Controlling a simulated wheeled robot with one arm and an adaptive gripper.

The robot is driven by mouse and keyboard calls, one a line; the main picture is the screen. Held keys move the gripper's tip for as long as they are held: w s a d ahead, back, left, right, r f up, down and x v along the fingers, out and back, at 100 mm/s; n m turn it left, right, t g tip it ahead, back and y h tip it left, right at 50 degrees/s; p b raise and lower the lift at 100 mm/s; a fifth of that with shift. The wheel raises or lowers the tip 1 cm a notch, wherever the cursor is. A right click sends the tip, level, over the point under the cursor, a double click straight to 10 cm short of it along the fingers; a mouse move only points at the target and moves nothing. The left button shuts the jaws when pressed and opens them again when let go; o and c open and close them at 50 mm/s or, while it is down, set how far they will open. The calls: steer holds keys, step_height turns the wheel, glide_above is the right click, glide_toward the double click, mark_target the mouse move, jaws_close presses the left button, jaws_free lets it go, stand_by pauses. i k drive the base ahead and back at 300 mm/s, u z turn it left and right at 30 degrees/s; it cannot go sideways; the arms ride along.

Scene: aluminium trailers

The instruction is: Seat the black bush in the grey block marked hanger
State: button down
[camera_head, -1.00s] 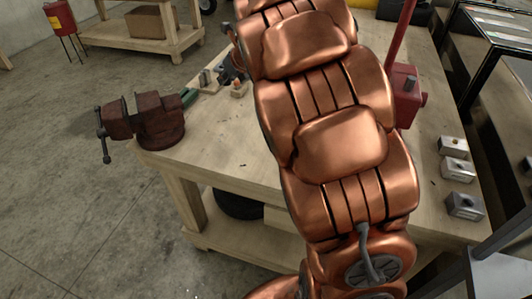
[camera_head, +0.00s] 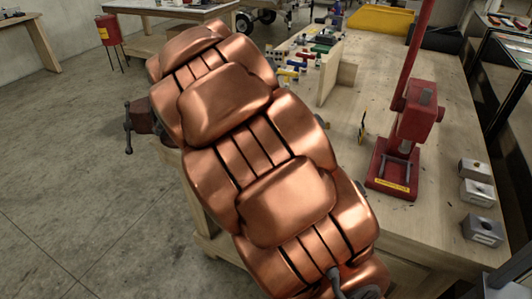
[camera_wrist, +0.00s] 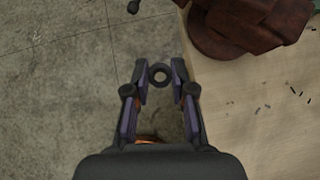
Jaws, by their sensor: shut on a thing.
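My gripper (camera_wrist: 160,78) is shut on the black bush (camera_wrist: 159,67), a small dark ring held between its fingertips in the wrist view. The bush's hole faces the camera, with the concrete floor beneath, just left of the bench edge. In the head view my copper arm hides the gripper and bush. Three grey blocks stand in a row at the bench's right edge: a far one (camera_head: 475,170), a middle one (camera_head: 477,192) and a near one (camera_head: 482,231). Their markings are too small to read, so I cannot tell which is the hanger.
A rusty red vice (camera_wrist: 245,25) is on the bench corner, close ahead and right of the gripper; it is partly hidden in the head view (camera_head: 141,117). A red press (camera_head: 395,165) stands left of the blocks. A wooden upright panel (camera_head: 338,82) and coloured tools (camera_head: 300,62) are farther back.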

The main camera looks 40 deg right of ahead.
mark_target(473, 231)
steer(key=u, duration=2)
steer(key=i, duration=2.05)
steer(key=z, duration=3.4)
steer(key=i, duration=0.55)
steer(key=z, duration=0.05)
